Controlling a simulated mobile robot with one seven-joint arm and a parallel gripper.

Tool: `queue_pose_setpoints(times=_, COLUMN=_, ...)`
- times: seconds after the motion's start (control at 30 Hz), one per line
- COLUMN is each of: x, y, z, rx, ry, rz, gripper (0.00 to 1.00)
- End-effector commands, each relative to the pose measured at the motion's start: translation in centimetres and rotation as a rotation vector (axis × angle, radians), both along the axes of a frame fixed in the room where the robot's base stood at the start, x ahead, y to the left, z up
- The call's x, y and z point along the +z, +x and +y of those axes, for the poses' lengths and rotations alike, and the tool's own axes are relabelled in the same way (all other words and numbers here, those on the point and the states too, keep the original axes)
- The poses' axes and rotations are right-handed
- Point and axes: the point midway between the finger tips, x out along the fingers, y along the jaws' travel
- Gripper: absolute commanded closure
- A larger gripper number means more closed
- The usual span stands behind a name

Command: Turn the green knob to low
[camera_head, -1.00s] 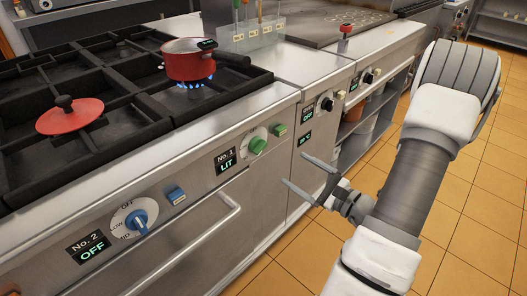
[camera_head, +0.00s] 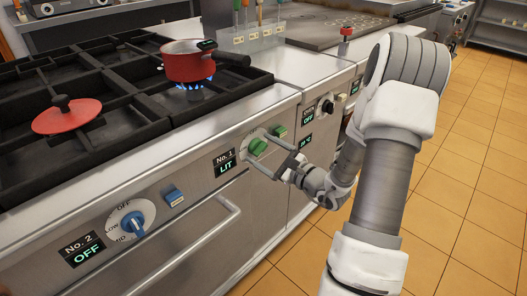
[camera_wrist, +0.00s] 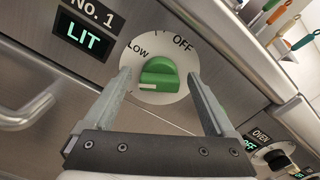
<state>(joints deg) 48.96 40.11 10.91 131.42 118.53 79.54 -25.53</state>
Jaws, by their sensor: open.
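The green knob (camera_wrist: 158,75) sits on a white dial on the stove's front panel, and it also shows in the head view (camera_head: 257,147). The dial carries the words LOW and OFF; its other marks are hidden or cut off. A No. 1 display (camera_head: 225,163) beside it reads LIT. My gripper (camera_head: 265,154) is open at the knob. In the wrist view its fingers (camera_wrist: 160,80) stand left and right of the knob, with gaps on both sides. I cannot tell how deep the fingertips reach.
A red pot (camera_head: 190,62) stands over a blue flame on the stove. A red lid (camera_head: 67,116) lies on the left grate. A blue knob (camera_head: 133,223) with an OFF display, a green button (camera_head: 279,131) and an oven handle (camera_head: 190,250) are nearby. Floor at right is free.

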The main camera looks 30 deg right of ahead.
Motion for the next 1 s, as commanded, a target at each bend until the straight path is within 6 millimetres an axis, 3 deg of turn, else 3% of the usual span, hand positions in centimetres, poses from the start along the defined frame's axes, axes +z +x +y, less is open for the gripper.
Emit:
queue_pose_setpoints(times=0.07, x=0.01, y=-0.01, z=0.00, rx=0.000, ry=0.000, rz=0.000, gripper=0.14)
queue_pose_setpoints(times=0.53, x=-0.01, y=-0.05, z=-0.01, rx=0.000, ry=0.000, rz=0.000, gripper=0.96)
queue_pose_setpoints(times=1.0, x=0.30, y=-0.06, z=-0.07, rx=-0.001, ry=0.138, rz=0.052, gripper=0.96)
